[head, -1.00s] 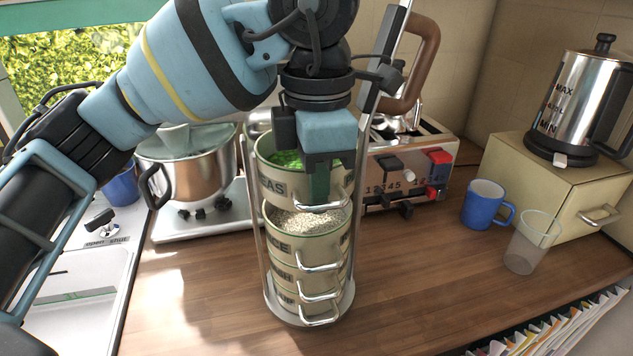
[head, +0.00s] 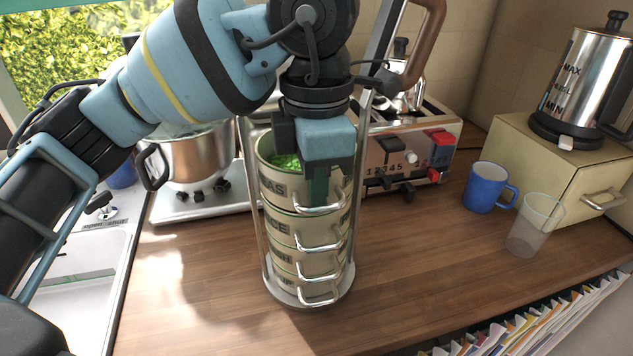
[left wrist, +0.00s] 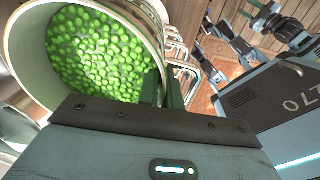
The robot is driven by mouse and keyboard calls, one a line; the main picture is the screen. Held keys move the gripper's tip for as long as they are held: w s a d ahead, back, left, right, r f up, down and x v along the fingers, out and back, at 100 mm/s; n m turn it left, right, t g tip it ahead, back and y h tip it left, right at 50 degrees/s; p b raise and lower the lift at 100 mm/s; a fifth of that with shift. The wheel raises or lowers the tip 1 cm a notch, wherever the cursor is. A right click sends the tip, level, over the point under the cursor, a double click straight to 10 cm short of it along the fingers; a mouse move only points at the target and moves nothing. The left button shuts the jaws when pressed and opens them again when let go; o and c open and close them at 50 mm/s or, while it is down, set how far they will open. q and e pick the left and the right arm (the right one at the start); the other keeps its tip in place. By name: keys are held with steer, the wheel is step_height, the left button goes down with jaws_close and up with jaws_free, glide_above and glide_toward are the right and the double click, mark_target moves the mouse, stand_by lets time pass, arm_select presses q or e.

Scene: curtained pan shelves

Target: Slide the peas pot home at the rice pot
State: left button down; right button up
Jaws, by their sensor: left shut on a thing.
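The rice inside is hidden. My left gripper (head: 320,188) is shut on the front wall of the peas pot at its rim, just above the wire handle. In the left wrist view the peas pot (left wrist: 25,60) shows its peas, with the fingers (left wrist: 164,92) at its rim.
Two more pots (head: 283,262) are stacked below, inside the carrier's metal uprights (head: 254,200). A steel pan (head: 200,158) stands behind left, a toaster (head: 400,155) behind right. A blue mug (head: 484,188) and clear cup (head: 528,235) stand right. The front counter is clear.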

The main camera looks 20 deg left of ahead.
arm_select(q)
steer(key=shift+f, duration=0.2)
stand_by(0.6)
steer(key=c, duration=1.5)
jaws_free()
steer(key=shift+f, duration=0.1)
step_height(320, 180, up, 8)
steer(key=shift+p, duration=0.35)
